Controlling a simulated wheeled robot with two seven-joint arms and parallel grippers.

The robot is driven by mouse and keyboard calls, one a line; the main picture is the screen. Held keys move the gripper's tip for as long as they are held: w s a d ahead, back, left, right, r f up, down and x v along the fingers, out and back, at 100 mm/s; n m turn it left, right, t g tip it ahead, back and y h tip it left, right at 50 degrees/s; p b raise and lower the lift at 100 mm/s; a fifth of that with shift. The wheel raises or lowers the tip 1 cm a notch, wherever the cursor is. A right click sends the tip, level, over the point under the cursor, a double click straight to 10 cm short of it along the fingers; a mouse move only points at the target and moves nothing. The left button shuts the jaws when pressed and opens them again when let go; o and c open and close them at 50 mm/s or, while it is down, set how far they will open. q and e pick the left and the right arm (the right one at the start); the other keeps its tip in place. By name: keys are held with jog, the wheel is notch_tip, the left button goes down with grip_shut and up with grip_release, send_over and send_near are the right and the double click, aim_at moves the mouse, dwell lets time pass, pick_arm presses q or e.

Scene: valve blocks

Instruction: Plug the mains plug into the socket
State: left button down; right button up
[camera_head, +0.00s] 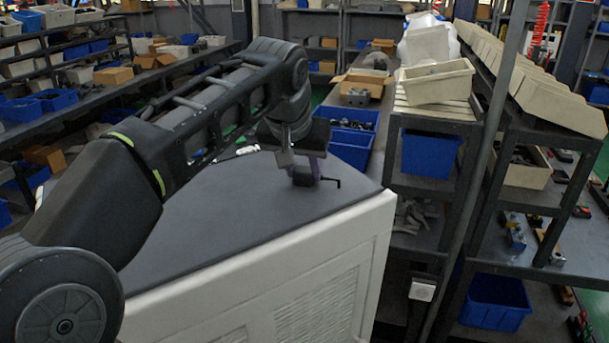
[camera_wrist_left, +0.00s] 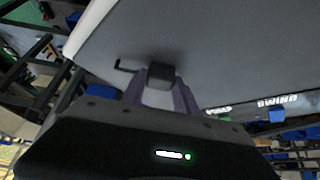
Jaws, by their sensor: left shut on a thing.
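The plug is a small dark block (camera_head: 302,178) with a thin bent black stub sticking out to the right. It also shows in the left wrist view (camera_wrist_left: 160,73), where the stub points left. My left gripper (camera_head: 308,170) has purple fingers shut on the block, over the dark top of the white cabinet. I cannot tell whether the block touches that surface. The prongs cannot be made out. A small white square box (camera_head: 422,290), which looks like the socket, is on the dark shelf frame right of the cabinet. Its face is too small to read. My right gripper is not in view.
The cabinet's dark top (camera_head: 250,205) is mostly clear, with a white edge (camera_head: 350,215) at its right. A slanted post (camera_head: 470,190) and shelving with a cream bin (camera_head: 437,82) and blue bins (camera_head: 430,153) stand to the right.

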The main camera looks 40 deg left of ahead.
aim_at(306, 165)
pick_arm(q)
jog(key=shift+r, duration=0.2)
jog(key=shift+r, duration=0.6)
jog(key=shift+s+r+b, duration=0.15)
jog(key=shift+r+b, duration=0.35)
jog(key=shift+r, duration=0.45)
jog(key=s, duration=0.1)
jog(key=s+d+b, duration=0.1)
jog(key=s, duration=0.1)
jog(key=shift+s+d+f, duration=0.1)
jog(key=shift+s+d, duration=0.05)
jog(key=shift+s, duration=0.15)
jog(key=s+d, duration=0.1)
jog(key=s, duration=0.3)
jog(key=s+d+p, duration=0.1)
jog(key=s, duration=0.3)
jog(key=s+d, duration=0.2)
jog(key=s, duration=0.2)
jog(key=shift+r+p, duration=0.25)
jog(key=shift+p, duration=0.15)
jog(key=shift+s+d+f, duration=0.15)
jog(key=shift+s+d, duration=0.2)
jog(key=shift+s, duration=0.2)
